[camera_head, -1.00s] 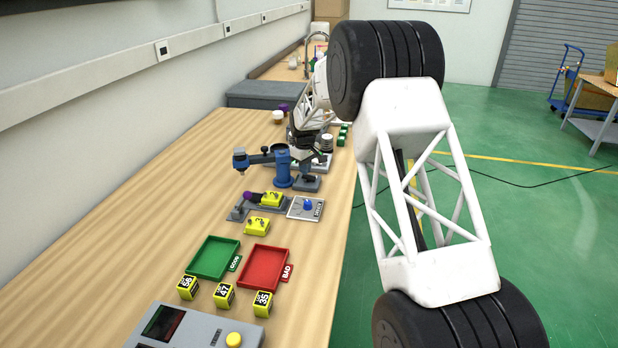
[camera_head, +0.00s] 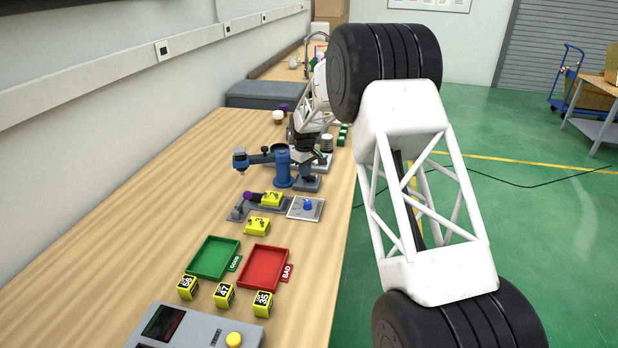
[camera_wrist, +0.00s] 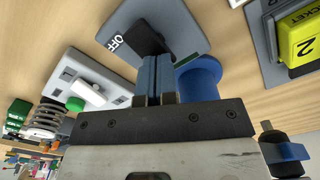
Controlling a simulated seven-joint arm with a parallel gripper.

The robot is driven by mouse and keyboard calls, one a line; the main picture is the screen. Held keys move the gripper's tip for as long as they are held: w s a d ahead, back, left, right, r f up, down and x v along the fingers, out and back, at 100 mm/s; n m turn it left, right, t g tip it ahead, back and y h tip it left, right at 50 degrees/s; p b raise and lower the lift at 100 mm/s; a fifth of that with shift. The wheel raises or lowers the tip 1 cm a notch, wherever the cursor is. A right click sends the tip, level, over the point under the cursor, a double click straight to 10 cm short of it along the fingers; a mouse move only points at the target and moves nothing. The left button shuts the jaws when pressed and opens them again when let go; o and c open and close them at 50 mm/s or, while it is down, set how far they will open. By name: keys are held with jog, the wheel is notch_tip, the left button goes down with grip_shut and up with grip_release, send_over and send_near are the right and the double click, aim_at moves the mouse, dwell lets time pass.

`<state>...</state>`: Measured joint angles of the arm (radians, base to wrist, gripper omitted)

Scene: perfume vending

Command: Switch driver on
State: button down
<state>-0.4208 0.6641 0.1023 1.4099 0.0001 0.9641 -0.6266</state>
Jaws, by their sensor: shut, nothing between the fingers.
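The blue driver stand (camera_head: 282,166), with its arm reaching left, stands on the wooden table. Beside it is a grey switch plate (camera_head: 308,184), partly hidden under my gripper. In the wrist view the plate (camera_wrist: 184,26) carries a black switch knob (camera_wrist: 145,38) and the word OFF. My gripper (camera_wrist: 155,60) is shut and empty, its blue fingertips at the near end of the knob. Whether they touch the knob I cannot tell. The blue column (camera_wrist: 199,76) is just right of the fingers.
A yellow block (camera_head: 271,199) sits in a grey fixture beside a plate with a blue knob (camera_head: 307,205). Another yellow block (camera_head: 257,226) lies in front. Green (camera_head: 212,258) and red (camera_head: 263,267) trays are nearer. A panel with a green button (camera_wrist: 75,104) is left of my fingers.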

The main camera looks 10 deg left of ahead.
jog(key=shift+f, duration=0.2)
jog(key=shift+r, duration=3.5)
